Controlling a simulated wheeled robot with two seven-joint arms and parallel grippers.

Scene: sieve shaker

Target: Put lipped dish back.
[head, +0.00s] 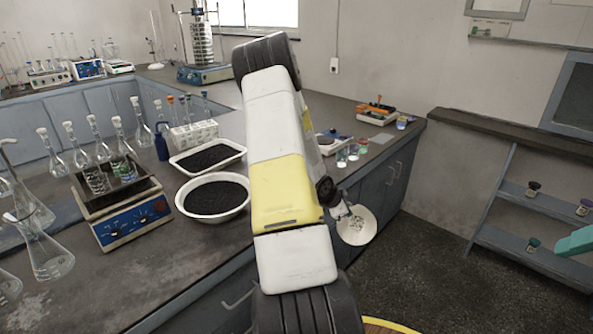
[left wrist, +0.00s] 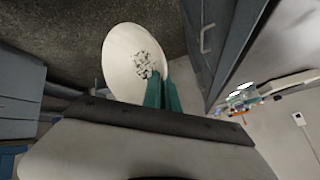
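A round white dish (head: 358,232) with a scatter of dark grains in it hangs over the floor, just off the right side of the bench. My left gripper (head: 346,213) is shut on its rim. In the left wrist view the teal fingers (left wrist: 161,92) are close together at the edge of the white dish (left wrist: 118,58), and the dish looks tilted. Where exactly the fingers pinch the rim is hard to see. A teal part of my right gripper (head: 576,242) shows at the right edge; its opening is out of frame.
My left arm hides the middle of the bench. Shelves (head: 540,200) stand at right.

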